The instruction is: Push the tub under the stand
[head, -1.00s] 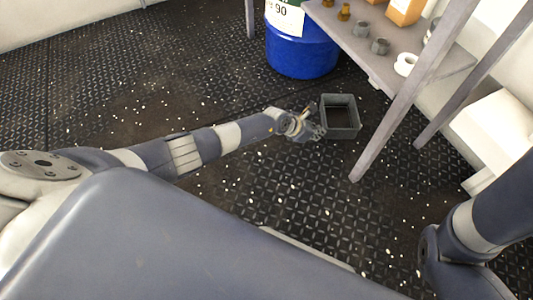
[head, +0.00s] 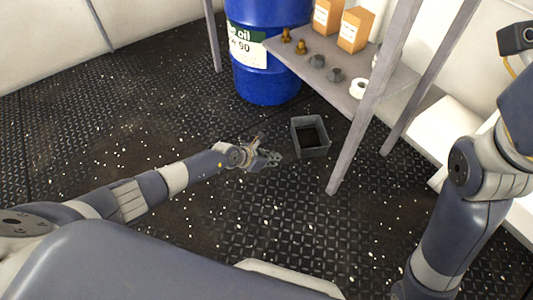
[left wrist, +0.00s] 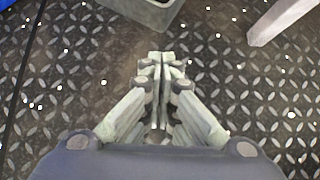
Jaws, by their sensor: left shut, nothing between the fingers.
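The tub (head: 314,153) is a small grey, open-topped square box on the deck, upright, beside the front leg of the stand (head: 352,140). In the head view it lies just left of that leg, near the shelf's edge. My left gripper (head: 276,158) is low over the deck to the left of the tub, with a small gap between them. In the left wrist view its fingers (left wrist: 161,57) are together and empty, and the tub's near wall (left wrist: 148,12) shows at the top edge. My right arm shows at the right, but its gripper is out of view.
A blue oil drum (head: 268,82) stands behind the tub, left of the shelf. The shelf holds orange boxes (head: 354,30), several bolts and nuts, and a white roll (head: 358,88). A white block (head: 445,125) is behind the stand. The deck on the left is clear.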

